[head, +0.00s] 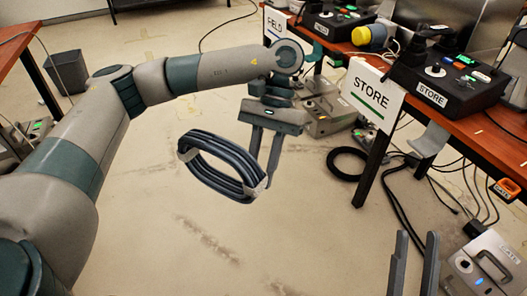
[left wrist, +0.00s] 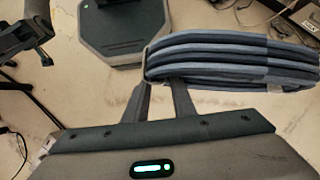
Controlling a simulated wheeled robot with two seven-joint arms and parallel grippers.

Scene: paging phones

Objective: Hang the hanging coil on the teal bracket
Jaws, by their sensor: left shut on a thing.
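The hanging coil (head: 213,177), a dark blue-grey bundle of cable loops with pale ties, hangs tilted in the air above the floor. My left gripper (head: 263,185) is shut on its right end. In the left wrist view the coil (left wrist: 235,60) extends right from the fingertips (left wrist: 157,84). A small teal piece (head: 318,50), which looks like the teal bracket, shows at the table edge beside the FIELD sign, above and right of the coil; my arm partly blocks that area. My right gripper (head: 417,238) is open and empty at the lower right.
The STORE sign (head: 372,95) and a grey bracket (head: 430,140) are on the right table's (head: 480,130) front edge. A black cable ring (head: 347,163) and loose cables lie on the floor below. A bin (head: 67,70) stands at the left. The middle floor is clear.

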